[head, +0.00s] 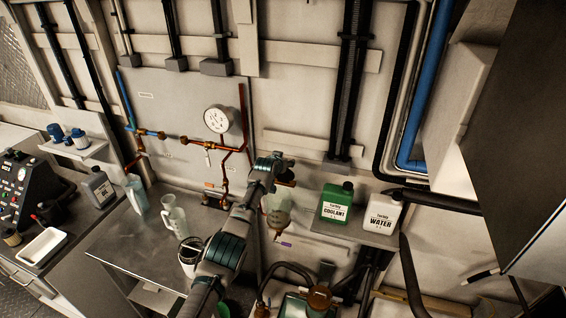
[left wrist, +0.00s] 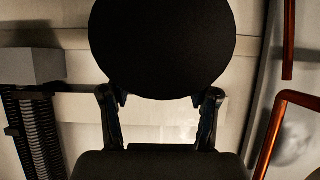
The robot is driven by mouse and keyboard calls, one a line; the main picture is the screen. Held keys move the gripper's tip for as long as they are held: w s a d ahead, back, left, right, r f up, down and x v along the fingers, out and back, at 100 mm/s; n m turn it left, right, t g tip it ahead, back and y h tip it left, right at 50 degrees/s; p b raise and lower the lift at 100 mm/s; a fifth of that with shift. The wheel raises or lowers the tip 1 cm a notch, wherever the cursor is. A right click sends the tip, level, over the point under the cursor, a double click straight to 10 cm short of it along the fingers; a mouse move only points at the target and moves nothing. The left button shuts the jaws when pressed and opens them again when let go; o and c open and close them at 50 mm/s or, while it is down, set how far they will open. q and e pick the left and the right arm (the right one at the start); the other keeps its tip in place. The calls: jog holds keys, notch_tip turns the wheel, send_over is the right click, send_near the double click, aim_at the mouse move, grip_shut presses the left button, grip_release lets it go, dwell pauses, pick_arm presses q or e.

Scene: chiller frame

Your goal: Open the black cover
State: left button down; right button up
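The black cover (left wrist: 162,45) is a large dark round disc filling the upper middle of the left wrist view. In the head view a dark part beside the gripper (head: 286,182) sits above a clear vessel (head: 277,212) with yellowish contents; my arm partly hides it. My left gripper (head: 276,165) is at this part. In the left wrist view the left gripper (left wrist: 159,99) has its two fingers spread wide apart, with the tips at the disc's lower edge. I cannot tell whether they touch it. My right gripper is not in view.
A green coolant jug (head: 337,203) and a white water jug (head: 382,214) stand on a shelf to the right. Copper pipes with a round gauge (head: 218,118) are on the wall to the left. A metal table (head: 125,245) holds clear containers.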

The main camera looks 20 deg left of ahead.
pick_arm(q)
jog(key=c, duration=0.5)
grip_release()
jog(key=shift+f, duration=0.35)
jog(key=shift+w+f, duration=0.1)
jog(key=shift+w, duration=0.25)
jog(key=shift+v, duration=0.8)
jog(key=v, duration=1)
jog(key=shift+s, duration=0.1)
